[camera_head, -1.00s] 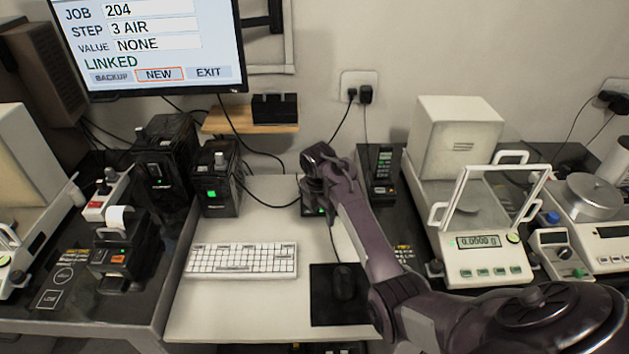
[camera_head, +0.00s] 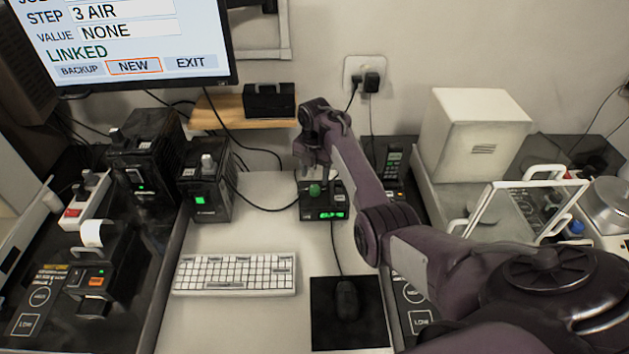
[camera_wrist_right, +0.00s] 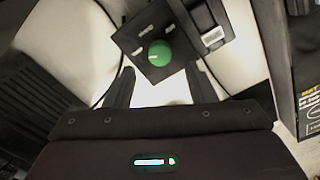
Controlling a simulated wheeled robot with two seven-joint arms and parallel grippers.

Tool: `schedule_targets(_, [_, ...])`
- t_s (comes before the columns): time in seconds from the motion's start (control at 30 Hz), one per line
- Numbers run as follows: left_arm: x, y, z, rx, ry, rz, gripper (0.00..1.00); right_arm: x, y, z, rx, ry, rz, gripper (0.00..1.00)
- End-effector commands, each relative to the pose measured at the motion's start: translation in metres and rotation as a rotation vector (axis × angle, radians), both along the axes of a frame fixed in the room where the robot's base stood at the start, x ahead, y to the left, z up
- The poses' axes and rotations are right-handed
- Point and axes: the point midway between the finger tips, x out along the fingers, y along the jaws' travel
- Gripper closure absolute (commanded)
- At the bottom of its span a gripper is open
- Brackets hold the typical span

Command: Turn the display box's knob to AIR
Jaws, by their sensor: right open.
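The display box (camera_head: 336,202) is a small black box on the white desk, with a lit green display on its front and a round green knob (camera_head: 315,190) on top. In the right wrist view the knob (camera_wrist_right: 159,53) shows from above, with small pale labels around it on the box (camera_wrist_right: 186,30); I cannot read them or tell which one the knob points to. My right gripper (camera_head: 311,172) is just above and behind the knob. In the wrist view its two fingers (camera_wrist_right: 160,74) are apart, with the knob beyond their tips and nothing held. My left gripper is not in view.
The monitor (camera_head: 120,40) reads STEP 3 AIR, VALUE NONE, LINKED. A keyboard (camera_head: 235,275) and a mouse (camera_head: 346,298) lie in front of the box. A black unit (camera_head: 205,185) stands left, a black handset (camera_head: 393,165) right. A cable runs to the box.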

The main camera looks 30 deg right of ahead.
Motion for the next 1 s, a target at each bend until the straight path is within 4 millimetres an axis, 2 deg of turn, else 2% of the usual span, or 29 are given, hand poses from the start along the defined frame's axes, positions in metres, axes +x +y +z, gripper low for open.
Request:
schedule_targets(0.13, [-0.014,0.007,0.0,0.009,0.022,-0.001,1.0,-0.001,0.0,-0.025,0.0,0.002,-0.001,0.5])
schedule_targets(0.3, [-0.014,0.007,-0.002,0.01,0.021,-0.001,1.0,0.0,0.0,-0.044,0.0,0.0,-0.001,0.5])
schedule_targets(0.53, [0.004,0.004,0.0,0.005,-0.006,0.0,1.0,0.0,0.0,-0.05,-0.002,-0.001,-0.002,0.5])
schedule_targets(0.67, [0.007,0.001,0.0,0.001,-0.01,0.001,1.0,0.0,0.0,-0.05,-0.001,0.0,-0.002,0.5])
schedule_targets(1.0, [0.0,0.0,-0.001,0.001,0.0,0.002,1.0,0.0,0.0,-0.05,-0.001,0.0,-0.002,0.94])
